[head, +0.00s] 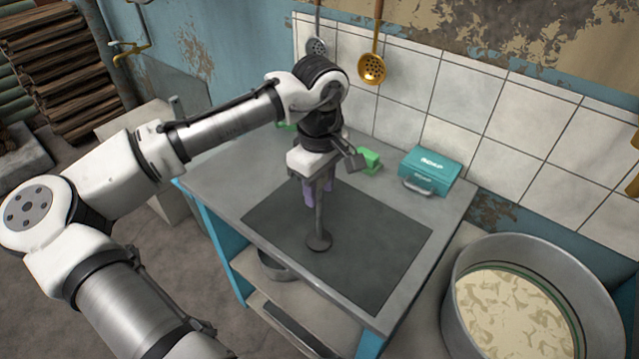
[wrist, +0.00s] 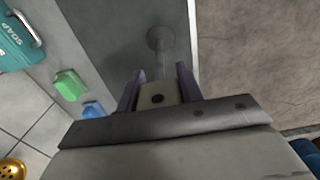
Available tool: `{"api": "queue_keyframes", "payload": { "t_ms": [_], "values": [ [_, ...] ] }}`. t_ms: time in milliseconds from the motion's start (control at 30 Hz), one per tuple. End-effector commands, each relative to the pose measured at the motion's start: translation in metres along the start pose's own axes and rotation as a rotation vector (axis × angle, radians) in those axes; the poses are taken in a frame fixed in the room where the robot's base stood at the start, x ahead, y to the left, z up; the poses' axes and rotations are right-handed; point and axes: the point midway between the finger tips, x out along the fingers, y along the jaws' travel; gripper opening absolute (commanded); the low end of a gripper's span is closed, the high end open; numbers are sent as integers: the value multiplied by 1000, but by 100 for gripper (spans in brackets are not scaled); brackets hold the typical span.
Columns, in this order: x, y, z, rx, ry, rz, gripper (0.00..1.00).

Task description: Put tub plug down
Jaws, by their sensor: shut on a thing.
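The tub plug (head: 319,240) is a dark grey disc on a long upright stem. My gripper (head: 318,195) has purple fingers and is shut on the top of the stem. The disc hangs at or just above the dark mat (head: 375,245) on the table; I cannot tell whether it touches. In the wrist view the plug's disc (wrist: 158,37) shows beyond the fingers (wrist: 160,88), over the mat. The held end of the stem is partly hidden between the fingers.
A teal soap box (head: 430,172) and a green block (head: 369,161) stand at the table's back. A blue block (wrist: 94,109) lies near the green one in the wrist view. A big pot of milky liquid (head: 515,310) stands at right. The mat around the plug is clear.

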Motion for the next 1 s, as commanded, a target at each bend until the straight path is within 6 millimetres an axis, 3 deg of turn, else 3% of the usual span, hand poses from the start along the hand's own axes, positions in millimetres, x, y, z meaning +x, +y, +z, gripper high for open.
{"api": "queue_keyframes", "payload": {
  "t_ms": [167, 200, 367, 767, 1000],
  "values": [
    [3, 0, 0, 0, 0, 0, 0],
    [4, 0, 0, 0, 0, 0, 37],
    [3, 0, 0, 0, 0, 0, 58],
    [-5, 0, 0, 0, 1, 0, 58],
    [-51, 1, 0, -1, 2, 3, 58]
  ]
}}
